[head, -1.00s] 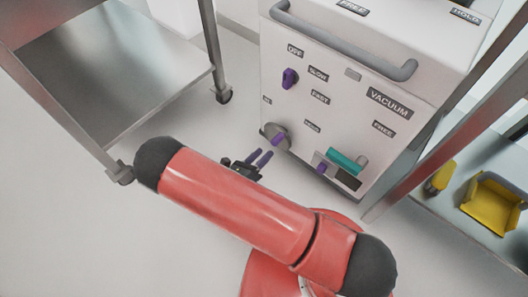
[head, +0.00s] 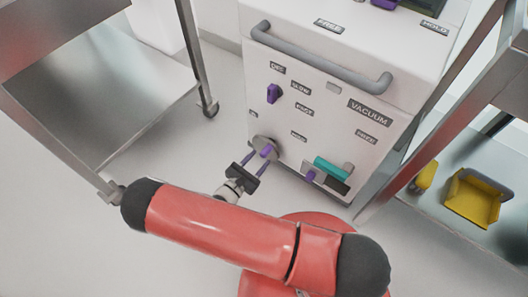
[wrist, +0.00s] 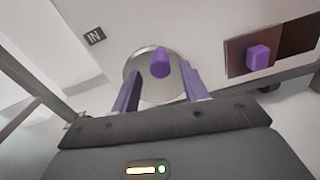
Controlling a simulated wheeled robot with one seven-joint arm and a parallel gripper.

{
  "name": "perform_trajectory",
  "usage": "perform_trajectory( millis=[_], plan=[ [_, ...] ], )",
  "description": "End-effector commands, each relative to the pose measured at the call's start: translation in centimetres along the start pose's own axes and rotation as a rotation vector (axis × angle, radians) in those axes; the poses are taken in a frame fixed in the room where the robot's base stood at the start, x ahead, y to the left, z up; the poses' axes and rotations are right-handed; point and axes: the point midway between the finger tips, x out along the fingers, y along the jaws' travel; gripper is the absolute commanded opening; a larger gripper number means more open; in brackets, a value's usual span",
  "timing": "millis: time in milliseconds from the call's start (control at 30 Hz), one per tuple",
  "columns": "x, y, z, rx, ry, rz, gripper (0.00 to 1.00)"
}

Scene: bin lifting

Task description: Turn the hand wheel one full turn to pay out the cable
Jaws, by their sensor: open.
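The hand wheel (head: 259,142) is a grey disc low on the front of the white cabinet, with a purple knob (head: 267,151) sticking out. In the wrist view the wheel (wrist: 152,92) is straight ahead and its knob (wrist: 160,62) stands near the top of the disc. My gripper (head: 256,164) is open, its two purple fingers pointing at the wheel. In the wrist view one finger is on each side of the knob's line. No contact with the knob can be made out. I see no cable.
The white cabinet (head: 230,15) has a grey bar handle (head: 315,58), a purple switch (head: 273,93) and a teal-handled part (head: 330,167) right of the wheel. A metal cart (head: 125,90) stands left. A shelf with a yellow bin (head: 472,197) is at right.

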Motion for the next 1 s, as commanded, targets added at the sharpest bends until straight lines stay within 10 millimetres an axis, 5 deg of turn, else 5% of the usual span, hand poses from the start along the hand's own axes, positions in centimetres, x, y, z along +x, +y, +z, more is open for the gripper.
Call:
perform_trajectory(
  millis=[233, 600, 1000],
  plan=[
    [3.4, 0.0, 0.0, 0.000, 0.001, -0.001, 0.45],
    [4.2, 0.0, 0.0, -0.001, 0.000, 0.000, 0.45],
    [4.2, 0.0, 0.0, -0.002, 0.001, 0.000, 0.00]
  ],
)
